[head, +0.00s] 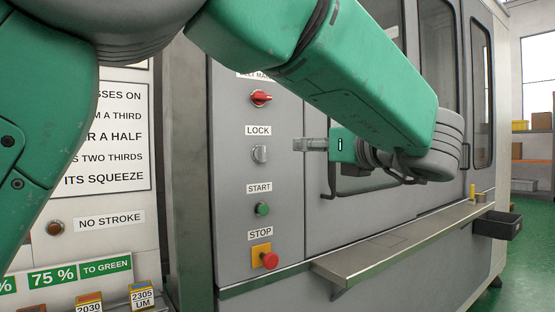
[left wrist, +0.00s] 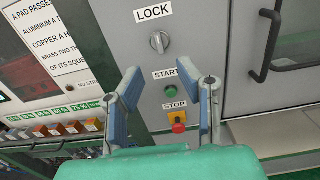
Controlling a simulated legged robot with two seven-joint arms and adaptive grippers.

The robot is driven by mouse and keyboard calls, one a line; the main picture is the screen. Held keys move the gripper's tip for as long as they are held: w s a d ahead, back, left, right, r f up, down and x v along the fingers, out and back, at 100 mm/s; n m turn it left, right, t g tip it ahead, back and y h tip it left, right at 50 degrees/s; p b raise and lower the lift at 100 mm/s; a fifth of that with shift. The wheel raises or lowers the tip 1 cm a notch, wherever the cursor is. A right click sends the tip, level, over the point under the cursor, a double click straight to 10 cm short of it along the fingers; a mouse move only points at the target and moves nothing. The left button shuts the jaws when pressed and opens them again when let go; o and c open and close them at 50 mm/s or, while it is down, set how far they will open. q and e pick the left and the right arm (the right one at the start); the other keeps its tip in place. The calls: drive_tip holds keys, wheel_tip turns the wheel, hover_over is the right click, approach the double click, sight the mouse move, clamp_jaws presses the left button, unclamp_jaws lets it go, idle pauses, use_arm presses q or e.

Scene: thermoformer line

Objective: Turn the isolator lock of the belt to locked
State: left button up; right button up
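The isolator lock is a grey knob (head: 259,153) under the LOCK label (head: 258,130) on a grey panel. Its grip looks roughly upright. It also shows in the left wrist view (left wrist: 160,42), below its label and beyond the fingertips. My left gripper (head: 300,144) reaches in from the right of the knob, apart from it. In the left wrist view its two blue-padded fingers (left wrist: 170,76) are spread with nothing between them. My right gripper is not in view.
Above the knob is a red rotary switch (head: 261,98), its label partly covered by my arm. Below are the green START button (head: 262,209) and red STOP button (head: 269,260). A door handle (left wrist: 274,40) stands out to the right. A metal ledge (head: 390,250) juts out below.

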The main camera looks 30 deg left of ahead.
sight(266, 147)
use_arm(q)
drive_tip(key=x, duration=1)
drive_tip(key=shift+s+a+f, duration=0.25)
drive_tip(key=shift+a+f, duration=0.1)
drive_tip(key=shift+a, duration=0.2)
drive_tip(key=shift+w+a+r, duration=0.25)
drive_tip(key=shift+w+a, duration=0.6)
drive_tip(key=shift+a, duration=0.1)
drive_tip(key=shift+w+a+f, duration=0.1)
drive_tip(key=shift+a+f, duration=0.05)
drive_tip(key=shift+a, duration=0.75)
drive_tip(key=shift+a+f, duration=0.1)
drive_tip(key=shift+a, duration=0.35)
drive_tip(key=c, duration=0.5)
drive_tip(key=shift+w+d, duration=0.1)
drive_tip(key=shift+d, duration=0.35)
clamp_jaws()
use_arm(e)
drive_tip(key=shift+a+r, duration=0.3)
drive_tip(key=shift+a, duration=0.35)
